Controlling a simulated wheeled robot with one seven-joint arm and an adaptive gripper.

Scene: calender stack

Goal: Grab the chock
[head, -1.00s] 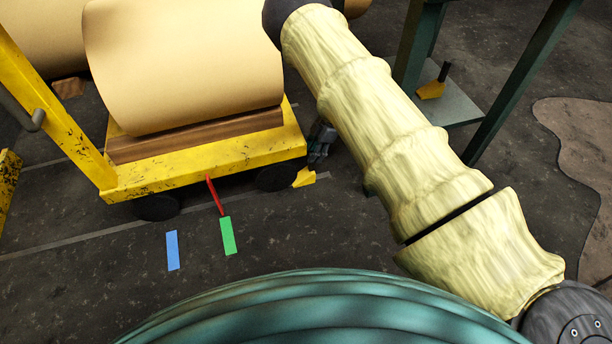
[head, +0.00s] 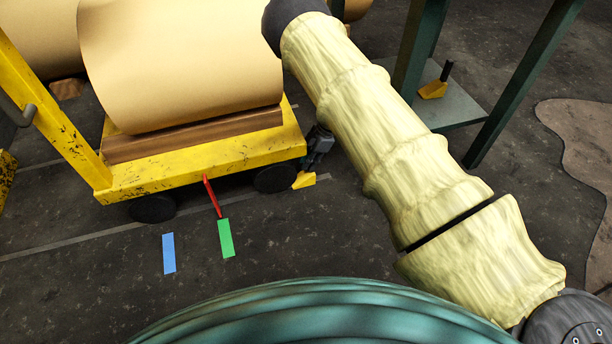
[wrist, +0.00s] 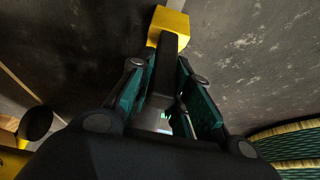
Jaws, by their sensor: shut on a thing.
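The chock (head: 304,180) is a yellow wedge on the floor beside the cart's right front wheel (head: 275,178). In the wrist view its yellow block (wrist: 170,24) lies just past my fingertips, and its dark upright handle (wrist: 162,75) runs between the finger pads. My gripper (wrist: 168,72) is shut on that handle. In the head view my gripper (head: 318,150) is small and dark, just above the chock, partly hidden by the cart corner and my arm. I cannot tell whether the chock touches the wheel.
The yellow cart (head: 220,166) carries a large tan roll (head: 180,65) close left of my gripper. A red bar (head: 212,197) sticks out near green (head: 226,238) and blue (head: 169,253) floor marks. A second yellow chock (head: 433,90) rests on a green stand's base (head: 452,112).

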